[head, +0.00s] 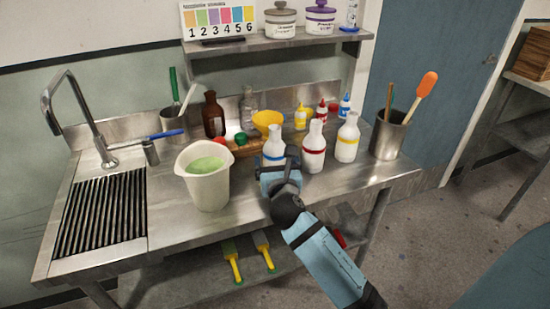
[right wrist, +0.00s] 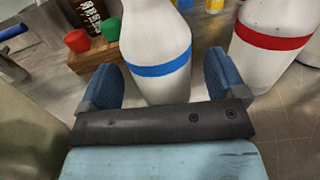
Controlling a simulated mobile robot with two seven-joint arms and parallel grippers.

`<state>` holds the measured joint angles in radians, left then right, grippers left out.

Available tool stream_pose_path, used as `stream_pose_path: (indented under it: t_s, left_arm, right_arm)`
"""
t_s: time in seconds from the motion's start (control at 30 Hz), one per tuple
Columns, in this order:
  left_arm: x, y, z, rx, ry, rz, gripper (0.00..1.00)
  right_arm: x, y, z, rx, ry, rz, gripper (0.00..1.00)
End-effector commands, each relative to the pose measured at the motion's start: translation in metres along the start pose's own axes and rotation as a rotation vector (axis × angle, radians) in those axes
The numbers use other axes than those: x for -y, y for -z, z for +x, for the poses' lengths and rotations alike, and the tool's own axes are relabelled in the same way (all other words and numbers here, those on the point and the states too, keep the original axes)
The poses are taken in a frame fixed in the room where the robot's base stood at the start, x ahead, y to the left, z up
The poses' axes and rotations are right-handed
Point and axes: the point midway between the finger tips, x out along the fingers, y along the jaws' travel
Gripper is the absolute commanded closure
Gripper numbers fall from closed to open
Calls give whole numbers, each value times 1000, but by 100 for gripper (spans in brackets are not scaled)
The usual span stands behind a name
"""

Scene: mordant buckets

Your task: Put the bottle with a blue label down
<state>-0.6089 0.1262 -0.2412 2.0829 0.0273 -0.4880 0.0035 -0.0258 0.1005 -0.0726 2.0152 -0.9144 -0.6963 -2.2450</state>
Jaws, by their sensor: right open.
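The white bottle with a blue label (head: 273,144) stands upright on the steel counter, right of the white bucket. My right gripper (head: 278,164) is at its near side. In the right wrist view, the bottle's blue band (right wrist: 160,65) shows between the two fingers, with a finger on each side and gaps visible; the jaws are open. The bottle's lower part is partly hidden by the gripper in the head view. My left gripper is not in view.
A white bottle with a red band (head: 314,150) stands close on the right, then one with a yellow band (head: 347,140). A white bucket of green liquid (head: 206,190) stands on the left. A wooden rack (head: 245,150) and yellow funnel (head: 267,121) are behind.

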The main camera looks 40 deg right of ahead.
Motion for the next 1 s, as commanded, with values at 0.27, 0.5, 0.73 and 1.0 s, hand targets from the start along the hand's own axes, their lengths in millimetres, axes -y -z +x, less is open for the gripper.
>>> stream_pose_path:
  t_s: [0.27,0.5,0.73,1.0]
  left_arm:
    - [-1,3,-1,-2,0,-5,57]
    - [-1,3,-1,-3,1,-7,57]
    - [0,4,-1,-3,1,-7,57]
    - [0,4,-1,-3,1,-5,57]
  right_arm:
    - [0,0,-62,-2,-1,1,10]
    - [0,0,-92,0,-1,1,10]
    - [0,0,-97,0,0,2,10]
    - [0,0,-97,0,0,2,10]
